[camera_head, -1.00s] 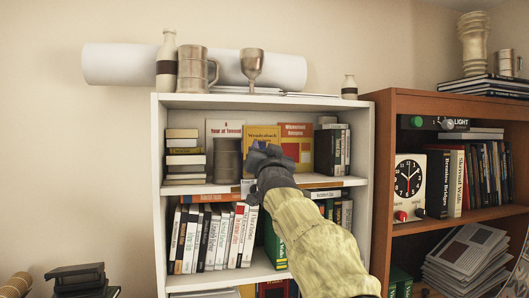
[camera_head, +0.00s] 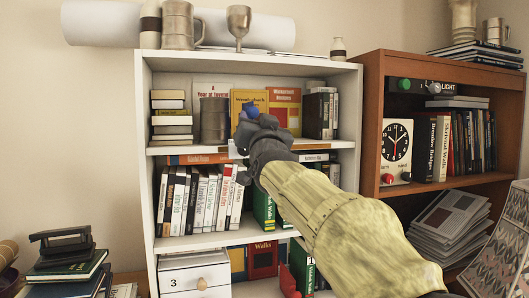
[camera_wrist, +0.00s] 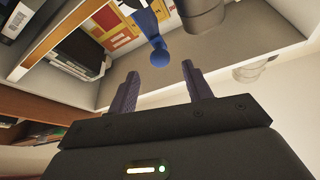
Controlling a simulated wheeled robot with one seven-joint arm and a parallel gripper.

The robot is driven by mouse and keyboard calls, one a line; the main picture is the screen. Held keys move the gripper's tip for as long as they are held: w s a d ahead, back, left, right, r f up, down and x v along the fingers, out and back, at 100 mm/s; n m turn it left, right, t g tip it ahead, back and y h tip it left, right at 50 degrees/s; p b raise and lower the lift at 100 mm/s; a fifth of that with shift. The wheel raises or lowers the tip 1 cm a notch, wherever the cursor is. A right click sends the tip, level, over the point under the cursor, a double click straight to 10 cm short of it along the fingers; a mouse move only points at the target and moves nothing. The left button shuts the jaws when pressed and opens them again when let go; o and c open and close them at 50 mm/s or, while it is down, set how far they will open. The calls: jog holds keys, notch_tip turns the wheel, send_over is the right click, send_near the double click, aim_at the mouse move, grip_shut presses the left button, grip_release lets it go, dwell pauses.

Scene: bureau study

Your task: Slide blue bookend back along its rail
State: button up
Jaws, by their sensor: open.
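My gripper (camera_head: 246,142) is at the front of the white bookcase, near the middle shelf's edge. In the wrist view my gripper (camera_wrist: 159,76) is open and empty, with the knob apart from both fingers. I cannot make out the rail.
A grey tankard (camera_head: 213,120) stands left of the blue part, also seen in the wrist view (camera_wrist: 200,14). A book stack (camera_head: 170,118) lies further left, and dark books (camera_head: 320,115) stand right. A brown bookcase (camera_head: 372,130) adjoins on the right. Books fill the shelf below.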

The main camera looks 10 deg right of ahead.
jog(key=b+v, duration=0.2)
jog(key=v, duration=0.7)
notch_tip(320, 180, down, 34)
jog(key=d+n+g, duration=0.1)
jog(key=n+g, duration=0.2)
jog(key=g, duration=0.7)
jog(key=s+d+f+g, duration=0.3)
jog(key=s+f+g, duration=0.2)
jog(key=s+f, duration=0.4)
jog(key=s+d+f+g+h, duration=0.1)
jog(key=s+f+g, duration=0.3)
jog(key=s+f, duration=0.6)
notch_tip(320, 180, down, 4)
jog(key=shift+s+d+r+g, duration=0.15)
jog(key=shift+d+g, duration=0.25)
jog(key=shift+d, duration=0.5)
